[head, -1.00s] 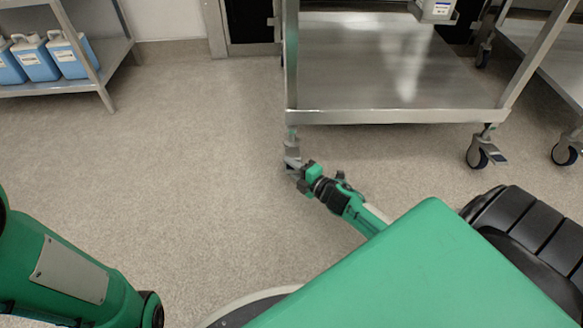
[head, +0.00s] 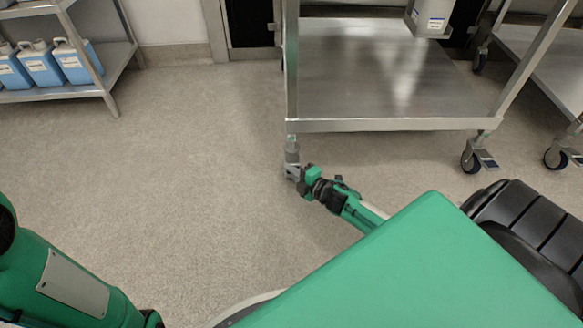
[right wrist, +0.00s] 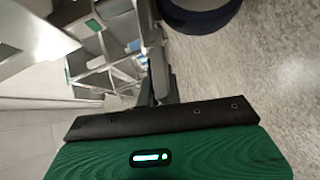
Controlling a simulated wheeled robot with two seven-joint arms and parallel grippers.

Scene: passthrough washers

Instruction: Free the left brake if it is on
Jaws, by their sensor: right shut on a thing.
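The steel cart (head: 385,125) stands ahead with its front left caster (head: 291,150) under the left leg. My right gripper (head: 297,174) is at the foot of this caster, low near the floor, and is shut on its brake pedal. The gripper hides most of the pedal and wheel in the head view, so I cannot tell whether the brake is on. In the right wrist view, a dark wheel (right wrist: 200,14) shows at the top, beside the narrow jaws (right wrist: 157,88). My left gripper is out of view; only part of my left arm shows.
The cart's front right caster (head: 472,160) has a pedal sticking out. Another steel cart (head: 540,60) stands at the right. A shelf (head: 75,95) with blue jugs (head: 75,62) is at the far left. The floor (head: 180,170) between is clear.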

